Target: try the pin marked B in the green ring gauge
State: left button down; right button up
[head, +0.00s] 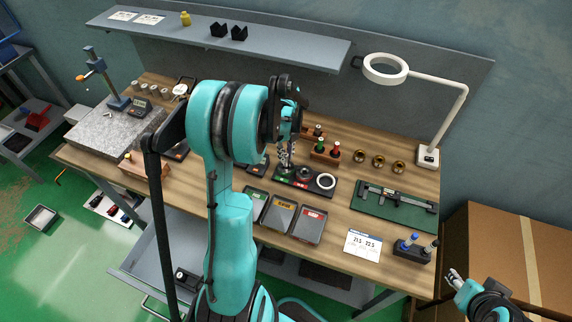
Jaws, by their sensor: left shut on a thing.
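My left gripper (286,160) is over the left end of a dark board (305,184) on the bench, fingers pointing down. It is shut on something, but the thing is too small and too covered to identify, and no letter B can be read. A green patch shows on the board just below the fingertips; I cannot tell whether it is the green ring gauge or whether the held thing touches it.
Three trays, green-, yellow- and red-marked (309,225), lie in front of the board. Behind it stands a wooden rack (325,155) with green- and red-topped pieces. Several brass rings (378,161), a green caliper mat (395,205), a pin holder (412,250) and a lamp (428,156) are right.

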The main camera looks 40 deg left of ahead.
pick_arm(q)
jog(key=shift+r, duration=0.45)
jog(key=shift+r+p, duration=1.8)
jog(key=shift+r, duration=0.6)
